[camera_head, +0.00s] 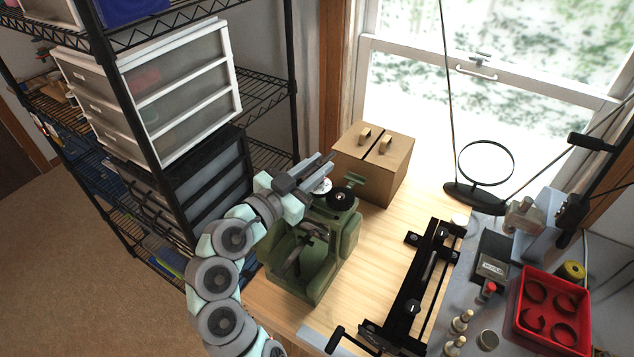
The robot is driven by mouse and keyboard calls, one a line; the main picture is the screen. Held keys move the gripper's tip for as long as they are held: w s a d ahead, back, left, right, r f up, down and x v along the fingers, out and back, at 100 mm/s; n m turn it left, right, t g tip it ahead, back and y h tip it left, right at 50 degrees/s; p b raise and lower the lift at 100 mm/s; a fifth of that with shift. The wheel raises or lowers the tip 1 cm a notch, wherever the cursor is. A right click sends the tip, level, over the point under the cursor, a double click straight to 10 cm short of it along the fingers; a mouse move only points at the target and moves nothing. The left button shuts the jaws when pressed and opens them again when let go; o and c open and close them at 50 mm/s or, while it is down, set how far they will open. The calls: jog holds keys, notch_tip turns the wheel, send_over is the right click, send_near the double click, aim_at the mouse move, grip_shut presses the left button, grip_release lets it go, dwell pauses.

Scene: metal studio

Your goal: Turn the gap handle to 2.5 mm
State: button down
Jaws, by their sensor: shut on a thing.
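A green cast-metal machine (345,236), which looks like a rolling mill, stands on the wooden bench top. A black round knob (341,199) and a small white-faced dial (322,186) sit on its top. My gripper (322,168) reaches in from the left over the top of the machine, just above the dial. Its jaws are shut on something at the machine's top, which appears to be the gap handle. The handle is mostly hidden by the fingers, and the dial reading is too small to tell.
A wooden box (372,160) stands close behind the machine. A black rail fixture (430,280) lies to the right, with a red tray (552,308) of curved pieces beyond it. A wire shelf with white drawers (180,90) stands at the left.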

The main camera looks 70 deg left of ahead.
jog(key=shift+a+f+m+t+h+b, duration=0.15)
jog(key=shift+m+h+b, duration=0.3)
jog(key=shift+b, duration=0.7)
jog(key=shift+d+f+m+t+h+b, duration=0.1)
jog(key=shift+f+m+t+h+b, duration=0.15)
jog(key=shift+h+b, duration=0.6)
jog(key=shift+a+f+m+t+h+b, duration=0.15)
jog(key=shift+m+b, duration=0.25)
jog(key=shift+b, duration=1)
jog(key=shift+r+h+b, duration=0.3)
jog(key=shift+h, duration=0.05)
jog(key=shift+d+r+p, duration=0.1)
jog(key=shift+r+p, duration=0.15)
jog(key=shift+p, duration=0.1)
jog(key=c, duration=1.4)
grip_release()
jog(key=b+v, duration=0.1)
jog(key=v, duration=0.9)
jog(key=shift+s, duration=0.45)
